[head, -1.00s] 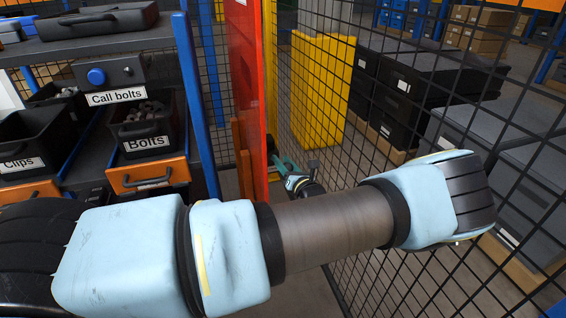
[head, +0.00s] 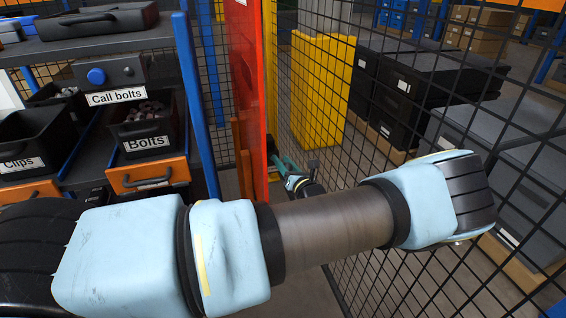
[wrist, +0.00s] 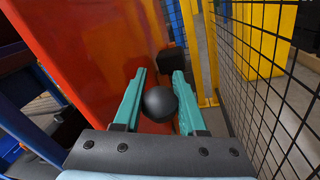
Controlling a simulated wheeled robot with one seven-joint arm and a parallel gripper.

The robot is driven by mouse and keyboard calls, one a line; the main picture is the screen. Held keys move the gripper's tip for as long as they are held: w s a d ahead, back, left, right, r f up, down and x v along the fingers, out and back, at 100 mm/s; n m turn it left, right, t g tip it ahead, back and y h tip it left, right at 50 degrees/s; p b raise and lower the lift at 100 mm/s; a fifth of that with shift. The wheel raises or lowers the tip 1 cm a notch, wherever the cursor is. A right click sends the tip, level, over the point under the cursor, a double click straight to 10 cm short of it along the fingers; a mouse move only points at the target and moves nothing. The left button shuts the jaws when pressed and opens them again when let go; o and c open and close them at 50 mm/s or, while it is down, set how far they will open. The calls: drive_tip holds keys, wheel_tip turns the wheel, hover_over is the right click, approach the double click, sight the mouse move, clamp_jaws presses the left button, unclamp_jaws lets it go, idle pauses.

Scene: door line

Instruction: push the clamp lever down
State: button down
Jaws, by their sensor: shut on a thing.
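My gripper (wrist: 159,76) has two teal fingers, one on each side of a round black ball knob (wrist: 159,103), and is shut on it. The knob looks like the end of the clamp lever. The lever's shaft and the clamp body are hidden in the wrist view. A red door panel (wrist: 95,65) stands just left of the fingers. In the head view my gripper (head: 284,164) shows small beside the edge of the red panel (head: 248,95). My arm crosses in front, and the knob cannot be made out there.
A black mesh fence (head: 400,130) runs close on the right of my arm and gripper. A yellow panel (head: 321,88) stands behind it. A dark block (wrist: 173,60) lies beyond the fingertips. On the left is a shelf with a Bolts bin (head: 145,125) and a blue post (head: 198,110).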

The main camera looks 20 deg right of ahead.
drive_tip(key=shift+f, duration=0.15)
drive_tip(key=shift+s+f+t+b, duration=0.3)
drive_tip(key=shift+f+b, duration=0.25)
drive_tip(key=shift+b, duration=0.3)
wheel_tip(320, 180, down, 16)
drive_tip(key=n+t+y+b, duration=0.2)
drive_tip(key=t+b, duration=0.7)
drive_tip(key=b, duration=1.7)
drive_tip(key=shift+s+n+y, duration=0.2)
drive_tip(key=shift+n+y, duration=0.2)
drive_tip(key=shift+n, duration=0.1)
drive_tip(key=shift+c, duration=2.3)
unclamp_jaws()
drive_tip(key=shift+r, duration=0.1)
